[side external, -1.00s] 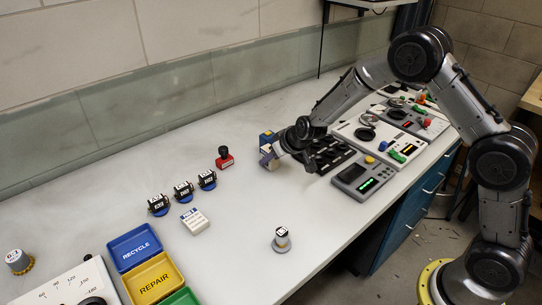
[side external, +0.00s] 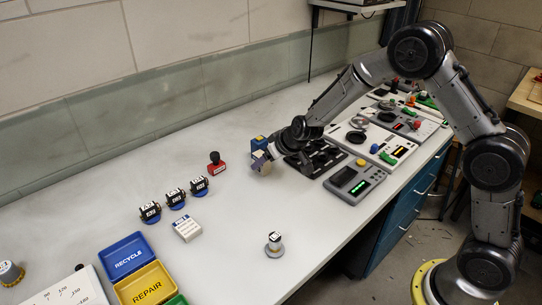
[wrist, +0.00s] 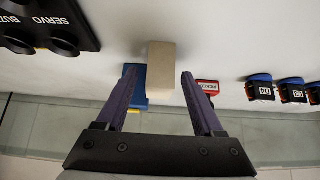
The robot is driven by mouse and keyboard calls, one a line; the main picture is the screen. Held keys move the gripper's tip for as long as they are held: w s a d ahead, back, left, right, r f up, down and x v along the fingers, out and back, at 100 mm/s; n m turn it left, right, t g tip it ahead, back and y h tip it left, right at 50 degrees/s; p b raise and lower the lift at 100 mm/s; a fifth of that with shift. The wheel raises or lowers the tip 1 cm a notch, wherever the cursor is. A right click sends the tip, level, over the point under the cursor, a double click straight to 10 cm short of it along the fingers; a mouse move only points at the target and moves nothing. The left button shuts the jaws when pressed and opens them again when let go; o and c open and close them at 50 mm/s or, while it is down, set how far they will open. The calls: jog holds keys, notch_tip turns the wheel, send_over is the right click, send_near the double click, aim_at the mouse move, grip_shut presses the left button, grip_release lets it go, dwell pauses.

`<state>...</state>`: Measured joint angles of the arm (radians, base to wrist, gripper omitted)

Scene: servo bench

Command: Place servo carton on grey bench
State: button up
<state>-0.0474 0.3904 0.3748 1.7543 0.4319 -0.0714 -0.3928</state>
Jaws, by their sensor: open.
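The servo carton, a plain beige box (wrist: 161,62), stands on the grey bench (wrist: 220,50) between my fingertips in the wrist view. In the side external view, the carton (side external: 262,165) shows small at the end of my arm, on the bench (side external: 330,225). My gripper (wrist: 160,75) is open, with purple-grey fingers on either side of the carton. A narrow gap shows between the carton and each finger. In the side view my gripper (side external: 270,152) is partly merged with the carton, so the fingers are hard to make out there.
A blue box with a yellow top (side external: 258,142) is close behind the carton. A red stamp (side external: 216,163) stands to its left. A black rack (side external: 315,158) lies close on the right. Servos on blue bases (side external: 175,198) are farther left.

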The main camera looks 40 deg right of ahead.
jog(key=shift+v, duration=2.85)
jog(key=s+a+r+y, duration=0.2)
jog(key=s+r, duration=0.9)
jog(key=s, duration=0.2)
jog(key=s+d+r+g+h, duration=0.1)
jog(key=s+d, duration=0.1)
jog(key=s, duration=0.9)
jog(key=s+d+r+g+h, duration=0.1)
jog(key=s+d, duration=0.1)
jog(key=s, duration=0.9)
